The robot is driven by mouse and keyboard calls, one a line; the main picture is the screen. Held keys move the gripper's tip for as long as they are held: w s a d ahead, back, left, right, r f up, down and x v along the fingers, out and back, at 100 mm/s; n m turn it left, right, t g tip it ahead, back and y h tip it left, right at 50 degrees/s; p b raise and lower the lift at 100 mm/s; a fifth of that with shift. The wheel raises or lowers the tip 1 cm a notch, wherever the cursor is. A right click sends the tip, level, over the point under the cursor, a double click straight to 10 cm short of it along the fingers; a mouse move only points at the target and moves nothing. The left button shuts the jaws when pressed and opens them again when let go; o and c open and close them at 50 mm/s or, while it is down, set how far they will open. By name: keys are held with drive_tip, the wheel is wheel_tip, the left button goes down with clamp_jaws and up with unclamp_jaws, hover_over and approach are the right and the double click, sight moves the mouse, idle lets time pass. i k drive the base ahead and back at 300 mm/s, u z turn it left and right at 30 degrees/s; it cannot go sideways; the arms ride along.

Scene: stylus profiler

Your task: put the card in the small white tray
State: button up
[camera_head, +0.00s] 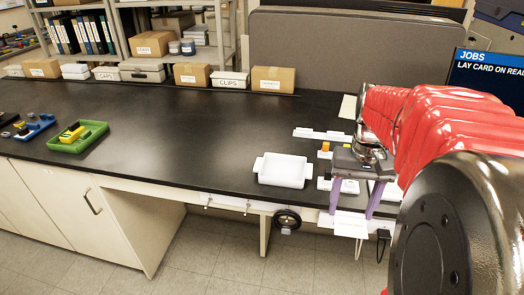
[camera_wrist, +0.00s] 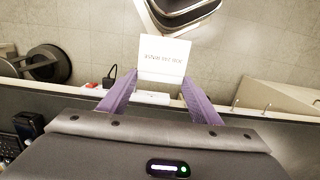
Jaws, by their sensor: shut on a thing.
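The small white tray (camera_head: 283,172) is empty and sits on the black bench near its front edge, left of my gripper (camera_head: 353,213). My gripper's purple fingers point down near the front edge and are shut on a white card (camera_head: 350,226). In the wrist view the card (camera_wrist: 164,54) spans between the fingertips of my gripper (camera_wrist: 161,85), with printed text that reads upside down. The floor shows behind it there, so it extends past the bench edge. The tray is not seen in the wrist view.
A green tray (camera_head: 78,138) with yellow and dark items and a blue tray (camera_head: 35,128) lie at the left. Small white parts and an orange item (camera_head: 325,147) sit right of the white tray. Boxes line the bench's back. The bench middle is clear.

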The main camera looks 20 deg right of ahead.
sight(283, 174)
drive_tip(key=i, duration=1.1)
drive_tip(key=u, duration=0.05)
